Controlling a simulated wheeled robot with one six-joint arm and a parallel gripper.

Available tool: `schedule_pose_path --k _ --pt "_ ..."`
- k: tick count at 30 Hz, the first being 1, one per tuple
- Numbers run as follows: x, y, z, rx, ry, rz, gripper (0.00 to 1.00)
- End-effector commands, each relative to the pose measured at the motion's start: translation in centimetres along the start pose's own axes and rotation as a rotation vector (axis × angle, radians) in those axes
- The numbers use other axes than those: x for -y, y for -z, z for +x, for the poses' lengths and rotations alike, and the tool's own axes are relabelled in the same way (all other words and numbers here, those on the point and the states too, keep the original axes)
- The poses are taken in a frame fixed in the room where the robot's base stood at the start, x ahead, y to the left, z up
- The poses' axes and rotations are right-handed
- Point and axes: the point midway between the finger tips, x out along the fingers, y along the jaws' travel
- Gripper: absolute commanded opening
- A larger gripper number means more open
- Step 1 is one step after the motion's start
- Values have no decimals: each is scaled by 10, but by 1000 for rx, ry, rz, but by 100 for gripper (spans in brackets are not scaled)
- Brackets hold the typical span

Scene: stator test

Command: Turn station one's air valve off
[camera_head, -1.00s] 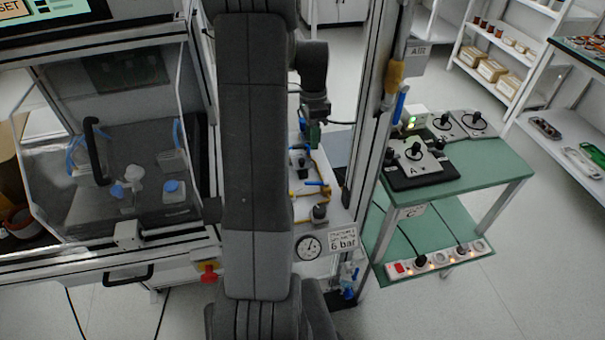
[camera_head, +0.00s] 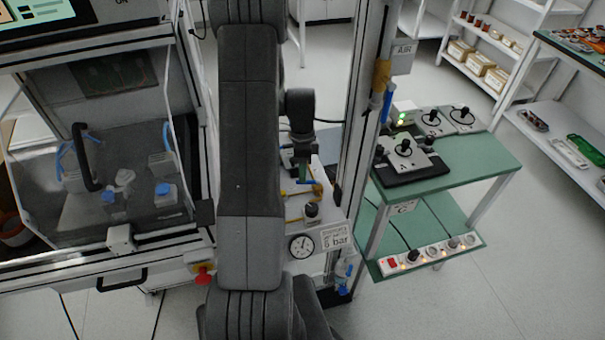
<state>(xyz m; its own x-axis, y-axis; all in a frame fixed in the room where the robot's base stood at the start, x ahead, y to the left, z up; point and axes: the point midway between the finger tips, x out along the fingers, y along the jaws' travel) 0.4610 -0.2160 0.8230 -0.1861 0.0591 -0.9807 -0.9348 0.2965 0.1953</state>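A white pneumatic panel stands behind my arm, with yellow piping (camera_head: 293,219) on it. My arm hides the panel's left part.
A round gauge (camera_head: 301,246) and a "6 bar" sign (camera_head: 337,238) are low on the panel. An upright metal post (camera_head: 358,130) is close on the right, with an AIR sign (camera_head: 404,47). A green bench (camera_head: 465,172) stands beyond; a glazed cabinet (camera_head: 100,190) stands left.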

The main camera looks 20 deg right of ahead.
Motion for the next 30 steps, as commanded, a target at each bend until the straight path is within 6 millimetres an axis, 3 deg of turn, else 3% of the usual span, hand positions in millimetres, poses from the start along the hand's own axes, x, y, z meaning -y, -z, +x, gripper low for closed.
schedule_pose_path --k 6,15,20,26,30 --pt "0 0 18 0 -1 0 33" --pt "0 0 20 0 0 0 33" --pt "0 0 20 0 0 0 2" --pt "-1 0 21 -3 1 -16 0" --pt "-5 -1 24 -25 2 -121 0"
